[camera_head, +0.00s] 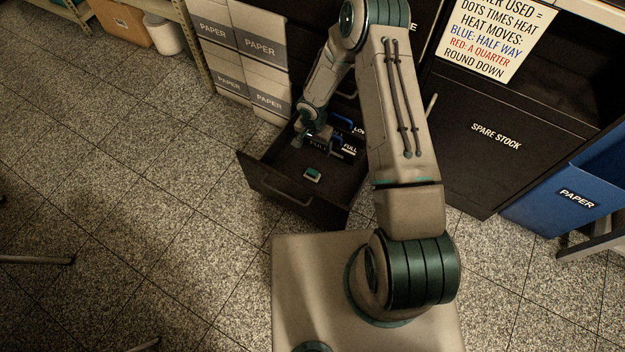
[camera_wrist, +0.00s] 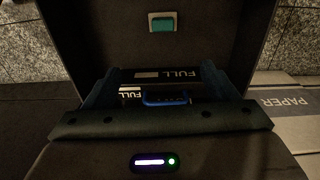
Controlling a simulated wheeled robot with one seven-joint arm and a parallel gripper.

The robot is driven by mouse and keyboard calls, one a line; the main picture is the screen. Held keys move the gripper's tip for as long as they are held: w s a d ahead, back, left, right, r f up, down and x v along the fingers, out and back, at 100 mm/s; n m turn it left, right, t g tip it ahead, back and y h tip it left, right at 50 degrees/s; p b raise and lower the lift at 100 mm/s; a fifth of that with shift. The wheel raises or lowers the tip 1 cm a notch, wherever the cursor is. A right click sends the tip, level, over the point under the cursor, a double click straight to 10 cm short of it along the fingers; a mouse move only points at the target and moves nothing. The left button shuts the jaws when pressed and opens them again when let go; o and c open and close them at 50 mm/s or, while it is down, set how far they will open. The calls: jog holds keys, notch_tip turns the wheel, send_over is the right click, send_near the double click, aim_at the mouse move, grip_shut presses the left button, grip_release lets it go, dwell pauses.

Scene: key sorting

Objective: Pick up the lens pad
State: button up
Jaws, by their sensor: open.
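A small teal-and-white block, which looks like the lens pad (camera_head: 312,174), lies on the floor of the open dark drawer (camera_head: 287,192), toward its front. It also shows near the top middle of the wrist view (camera_wrist: 162,22). My gripper (camera_head: 318,147) is over the drawer, farther back than the pad and apart from it. In the wrist view my gripper (camera_wrist: 162,82) has its dark fingers spread wide. Dark items labelled FULL (camera_wrist: 165,75) show between and beyond the fingers, with a blue part in front. I cannot tell whether the fingers touch them.
Paper boxes (camera_head: 261,75) are stacked left of the drawer. A dark cabinet labelled SPARE STOCK (camera_head: 490,140) and a blue paper bin (camera_head: 575,190) stand to the right. The drawer walls enclose the pad, with bare drawer floor around it.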

jog(key=b, duration=0.3)
send_over(312, 171)
jog(key=shift+m, duration=0.3)
jog(key=f, duration=1.2)
jog(key=shift+s+a+f, duration=0.15)
jog(key=shift+s+f, duration=0.2)
jog(key=shift+w+f+b, duration=0.15)
jog(key=shift+f+b, duration=0.65)
jog(key=shift+f, duration=0.7)
jog(key=shift+w+f+b, duration=0.15)
jog(key=shift+f+b, duration=0.65)
jog(key=shift+f, duration=0.65)
jog(key=shift+c, duration=0.3)
jog(key=c, duration=1)
